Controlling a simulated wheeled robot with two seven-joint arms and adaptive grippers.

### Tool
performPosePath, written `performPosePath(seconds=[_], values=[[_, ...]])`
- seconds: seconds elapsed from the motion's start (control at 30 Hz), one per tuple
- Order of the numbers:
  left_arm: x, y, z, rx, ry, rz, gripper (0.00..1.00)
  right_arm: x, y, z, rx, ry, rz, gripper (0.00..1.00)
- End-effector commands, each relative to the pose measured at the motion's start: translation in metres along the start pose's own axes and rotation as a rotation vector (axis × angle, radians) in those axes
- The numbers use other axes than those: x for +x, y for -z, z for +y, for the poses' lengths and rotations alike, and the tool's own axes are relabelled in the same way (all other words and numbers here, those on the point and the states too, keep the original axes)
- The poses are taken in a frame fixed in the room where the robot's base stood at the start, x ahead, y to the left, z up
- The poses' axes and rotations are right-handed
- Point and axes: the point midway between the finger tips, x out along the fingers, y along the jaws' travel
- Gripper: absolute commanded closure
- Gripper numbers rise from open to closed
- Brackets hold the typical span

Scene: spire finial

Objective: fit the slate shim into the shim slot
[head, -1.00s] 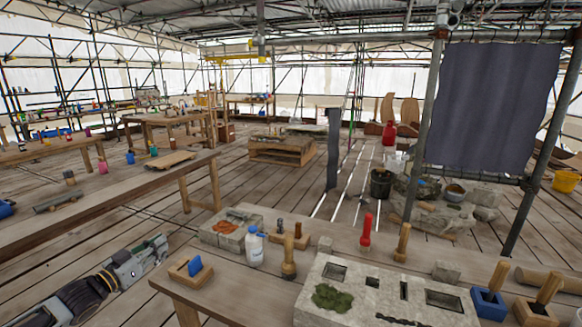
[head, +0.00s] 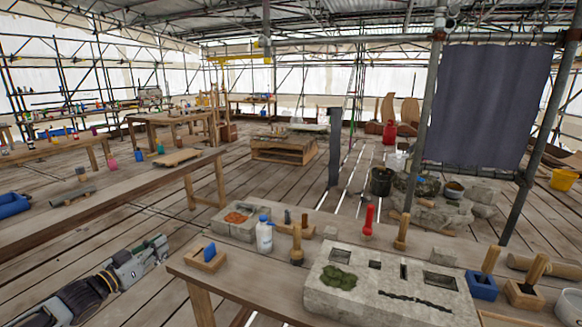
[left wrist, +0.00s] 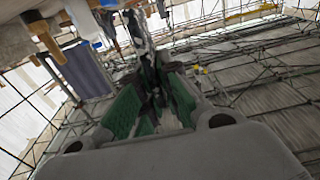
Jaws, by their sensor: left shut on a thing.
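My left gripper (head: 158,246) is at the lower left of the head view, over the floor, left of the near table and apart from it. In the left wrist view, its green-padded fingers (left wrist: 154,100) are shut on a thin dark piece, which looks like the slate shim (left wrist: 152,72). The shim is hard to make out in the head view. A pale stone block (head: 335,298) lies on the near table with several openings in its top. The narrow dark opening, which looks like the shim slot (head: 404,271), appears empty. My right gripper is not in view.
On the near table (head: 240,290) stand a wooden holder with a blue piece (head: 209,252), a white bottle (head: 264,236), a red-topped tool (head: 368,222) and a blue holder (head: 481,288). A long bench (head: 110,208) lies behind my left arm.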

Motion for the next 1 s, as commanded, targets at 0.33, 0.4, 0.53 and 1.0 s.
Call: performPosePath(seconds=[0.33, 0.4, 0.53, 1.0], values=[[0.0, -0.006, 0.006, -0.002, -0.002, 0.0, 1.0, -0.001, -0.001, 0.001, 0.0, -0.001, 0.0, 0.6], [0.0, -0.008, 0.008, -0.001, -0.002, 0.0, 1.0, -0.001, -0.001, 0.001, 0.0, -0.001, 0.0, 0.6], [0.0, -0.014, 0.014, -0.003, -0.003, 0.0, 1.0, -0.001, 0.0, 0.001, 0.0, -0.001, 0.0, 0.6], [-0.002, -0.047, 0.051, -0.006, -0.001, 0.0, 1.0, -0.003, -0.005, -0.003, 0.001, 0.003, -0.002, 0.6]])
